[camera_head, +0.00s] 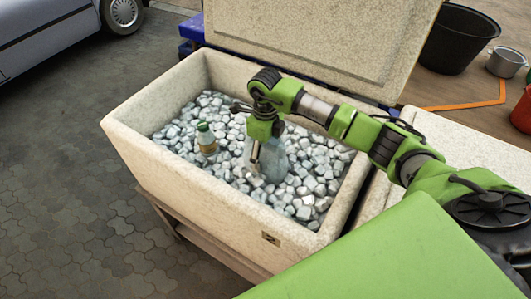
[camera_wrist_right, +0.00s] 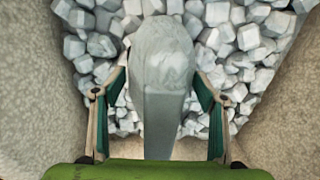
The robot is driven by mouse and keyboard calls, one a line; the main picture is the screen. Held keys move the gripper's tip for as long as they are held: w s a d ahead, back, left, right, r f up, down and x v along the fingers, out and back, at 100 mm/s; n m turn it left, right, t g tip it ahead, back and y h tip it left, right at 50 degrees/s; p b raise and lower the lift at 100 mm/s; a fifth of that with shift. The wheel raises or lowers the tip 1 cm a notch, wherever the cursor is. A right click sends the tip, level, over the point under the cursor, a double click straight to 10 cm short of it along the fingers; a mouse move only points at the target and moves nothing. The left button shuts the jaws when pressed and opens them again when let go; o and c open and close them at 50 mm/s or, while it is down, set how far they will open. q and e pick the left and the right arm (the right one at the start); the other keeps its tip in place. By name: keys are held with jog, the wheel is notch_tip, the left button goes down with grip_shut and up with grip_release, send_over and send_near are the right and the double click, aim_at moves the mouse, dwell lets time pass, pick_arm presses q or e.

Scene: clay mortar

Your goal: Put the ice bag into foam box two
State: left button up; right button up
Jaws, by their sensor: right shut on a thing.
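An open speckled cream foam box (camera_head: 145,150) full of ice cubes fills the middle of the head view. My right gripper (camera_head: 256,152) points down inside the box, shut on the pale, translucent ice bag (camera_head: 272,164). The bag hangs at or just above the ice; contact is unclear. In the right wrist view the bag (camera_wrist_right: 161,85) lies between the two fingers of the right gripper (camera_wrist_right: 160,112), with ice cubes behind it. My left gripper is not in view.
A green-capped bottle (camera_head: 206,140) stands in the ice to the left. A large foam lid (camera_head: 330,35) stands behind the box. Another pale foam surface (camera_head: 480,148) shows at the right. A black bucket (camera_head: 460,38) and metal pot (camera_head: 506,62) are farther back. Paved floor lies left.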

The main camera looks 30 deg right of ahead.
jog(key=shift+w+f, duration=0.1)
jog(key=shift+f, duration=0.1)
jog(key=shift+f, duration=0.2)
jog(key=o, duration=2)
jog(key=shift+c, duration=0.2)
